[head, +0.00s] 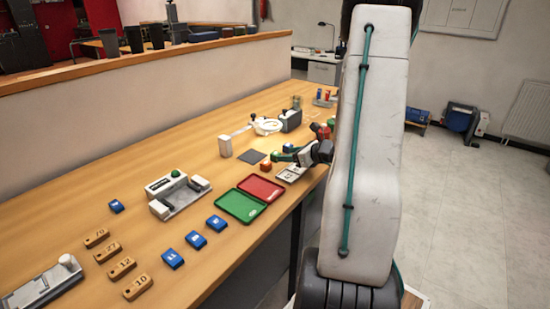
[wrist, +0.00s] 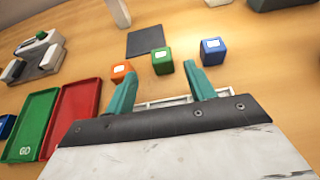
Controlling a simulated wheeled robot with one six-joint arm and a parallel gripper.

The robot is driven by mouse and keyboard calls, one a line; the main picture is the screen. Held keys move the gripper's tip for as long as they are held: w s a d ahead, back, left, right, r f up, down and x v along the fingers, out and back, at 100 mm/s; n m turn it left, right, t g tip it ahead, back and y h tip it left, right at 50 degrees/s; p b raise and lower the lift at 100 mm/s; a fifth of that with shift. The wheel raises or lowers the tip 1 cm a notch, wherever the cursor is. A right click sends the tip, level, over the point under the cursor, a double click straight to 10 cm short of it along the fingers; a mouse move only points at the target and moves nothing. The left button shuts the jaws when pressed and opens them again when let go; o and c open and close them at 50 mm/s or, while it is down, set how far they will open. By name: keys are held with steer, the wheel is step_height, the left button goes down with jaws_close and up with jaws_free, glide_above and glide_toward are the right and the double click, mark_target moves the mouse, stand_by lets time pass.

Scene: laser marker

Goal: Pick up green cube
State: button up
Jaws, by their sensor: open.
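The green cube (wrist: 162,61) stands on the table in the wrist view, with a pale label on its top. It lies between an orange cube (wrist: 123,71) on its left and a blue cube (wrist: 212,50) on its right. My gripper (wrist: 157,82) is open and empty, its two teal fingers apart, with the green cube showing beyond and between them. I cannot tell the height of the fingers over the table. In the head view my gripper (head: 285,155) hangs over the table near the orange cube (head: 265,165); the green cube is not clearly seen there.
A red tray (wrist: 77,108) and a green tray (wrist: 33,120) lie left of my gripper. A white frame (wrist: 165,101) lies under the fingers. A dark square pad (wrist: 145,41) lies behind the cubes. Blue blocks (head: 195,240) and numbered wooden tags (head: 122,268) lie nearer on the table.

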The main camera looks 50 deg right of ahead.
mark_target(275, 153)
steer(key=x, duration=0.7)
steer(key=shift+w+d+f, duration=0.1)
steer(key=shift+w+d, duration=0.05)
steer(key=shift+w, duration=0.05)
steer(key=c, duration=1)
